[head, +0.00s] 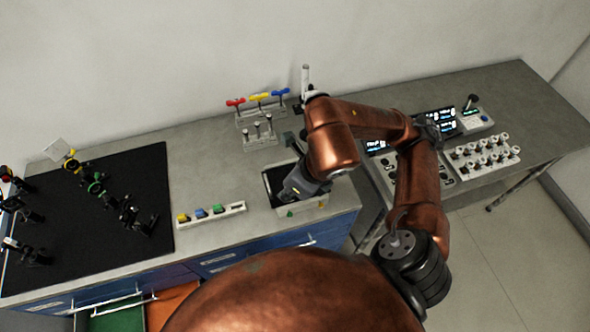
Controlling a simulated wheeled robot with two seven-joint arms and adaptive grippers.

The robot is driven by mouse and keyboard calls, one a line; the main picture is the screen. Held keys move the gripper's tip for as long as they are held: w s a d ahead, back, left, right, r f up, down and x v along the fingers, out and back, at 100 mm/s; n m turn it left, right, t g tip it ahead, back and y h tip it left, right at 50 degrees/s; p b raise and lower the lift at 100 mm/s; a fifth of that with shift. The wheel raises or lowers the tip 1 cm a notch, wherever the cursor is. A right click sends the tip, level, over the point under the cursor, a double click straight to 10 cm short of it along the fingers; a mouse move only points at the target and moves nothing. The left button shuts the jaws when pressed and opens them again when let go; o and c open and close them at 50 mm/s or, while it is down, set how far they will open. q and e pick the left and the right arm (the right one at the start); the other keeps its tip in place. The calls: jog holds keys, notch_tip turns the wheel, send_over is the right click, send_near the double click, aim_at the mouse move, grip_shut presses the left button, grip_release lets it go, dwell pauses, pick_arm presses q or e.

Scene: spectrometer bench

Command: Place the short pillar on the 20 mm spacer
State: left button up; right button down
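My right gripper (296,187), on the copper arm that comes in from the right, points down into a grey open-topped tray (318,212) with a dark inside. Its fingertips are too small and partly hidden, so I cannot tell whether they are open or hold anything. My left gripper is not in view. I cannot pick out the short pillar or the 20 mm spacer for certain. Several small upright posts stand in a light holder (261,142) behind the tray. A pale strip rack (235,209) left of the tray holds small yellow, blue and green pieces.
A black breadboard (110,205) with several optics mounts covers the left bench. Red, yellow and blue handled tools stand in a rack (262,112) at the back. Displays and a panel of knobs (482,157) are on the right. Bare bench lies between breadboard and tool rack.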

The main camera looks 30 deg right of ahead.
jog(key=w+d+f+p, duration=0.2)
jog(key=w, duration=0.1)
jog(key=w+d+f+p, duration=0.2)
jog(key=w+d+f, duration=0.1)
jog(key=w+d+f+p, duration=0.2)
jog(key=w+f+p, duration=0.1)
jog(key=shift+w+d+f, duration=0.1)
jog(key=shift+w+d, duration=0.15)
jog(key=shift+d, duration=0.1)
jog(key=shift+w+d+f, duration=0.35)
jog(key=shift+w+f, duration=0.1)
jog(key=shift+f, duration=0.3)
notch_tip(320, 180, down, 2)
jog(key=shift+f+p, duration=0.1)
jog(key=shift+p, duration=0.85)
jog(key=shift+f, duration=0.5)
jog(key=shift+w, duration=0.1)
